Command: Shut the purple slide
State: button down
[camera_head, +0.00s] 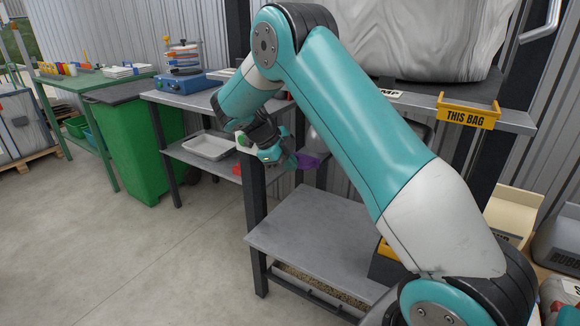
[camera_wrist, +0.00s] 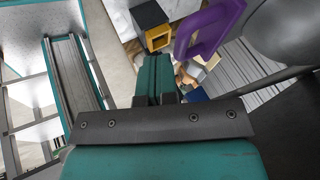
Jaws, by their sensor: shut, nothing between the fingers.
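The purple slide (camera_head: 308,161) shows as a small purple piece at the tip of my gripper in the head view, partly hidden behind my arm. In the wrist view the purple slide (camera_wrist: 208,27) is a looped handle just to the right of and beyond my fingertips. My gripper (camera_wrist: 155,62) has its teal fingers together with nothing between them. In the head view my gripper (camera_head: 287,159) is beside the slide, near the bench post. I cannot tell whether the fingers touch the slide, nor how far open it is.
A grey rounded metal body (camera_wrist: 285,28) is close by on the right in the wrist view. A bench post (camera_head: 256,215) stands beside my gripper, with a low grey shelf (camera_head: 315,235) below. A yellow "THIS BAG" sign (camera_head: 468,112) is on the upper shelf. The floor at left is clear.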

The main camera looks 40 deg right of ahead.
jog(key=s+a+r+n+t+y+p, duration=0.25)
jog(key=a+r+n+p, duration=0.25)
jog(key=a+r+n, duration=0.9)
jog(key=s+a+r+n+y+p, duration=0.1)
jog(key=s+a+r+n+y, duration=0.1)
jog(key=s+a+n, duration=0.3)
jog(key=s+a+r+n+y+p, duration=0.1)
jog(key=s+a+n, duration=0.4)
jog(key=s+n, duration=0.6)
jog(key=s+a+r+n+y+p, duration=0.2)
jog(key=s+a+r+n+y, duration=0.2)
jog(key=s+n, duration=0.4)
jog(key=s+a+y, duration=0.1)
jog(key=s, duration=0.3)
jog(key=shift+s, duration=0.15)
